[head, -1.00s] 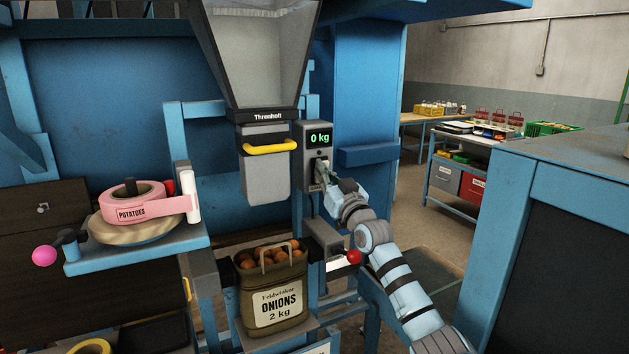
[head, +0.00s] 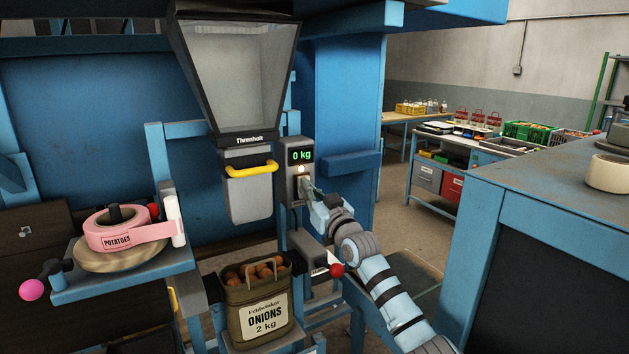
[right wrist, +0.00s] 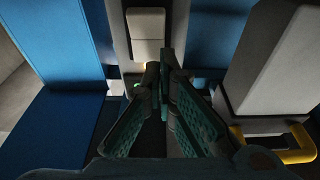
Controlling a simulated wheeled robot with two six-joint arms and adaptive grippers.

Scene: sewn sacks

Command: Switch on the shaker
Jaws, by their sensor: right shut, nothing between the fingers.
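The grey control box (head: 294,208) hangs beside the hopper, with a green "0 kg" display (head: 301,155) and a small pale glowing light (head: 301,169) below it. My right gripper (head: 305,187) is shut and empty, its fingertips at the front of this box just under the light. In the right wrist view the closed fingers (right wrist: 161,68) point at the box. An olive sack of onions (head: 235,323) labelled 2 kg stands open below the hopper spout. My left gripper is out of view.
The hopper (head: 240,75) has a yellow-handled chute (head: 250,201). A red knob (head: 337,270) sits below my right forearm. A shelf (head: 125,282) with pink tape (head: 108,240) is at left. A blue bench (head: 540,190) stands at right.

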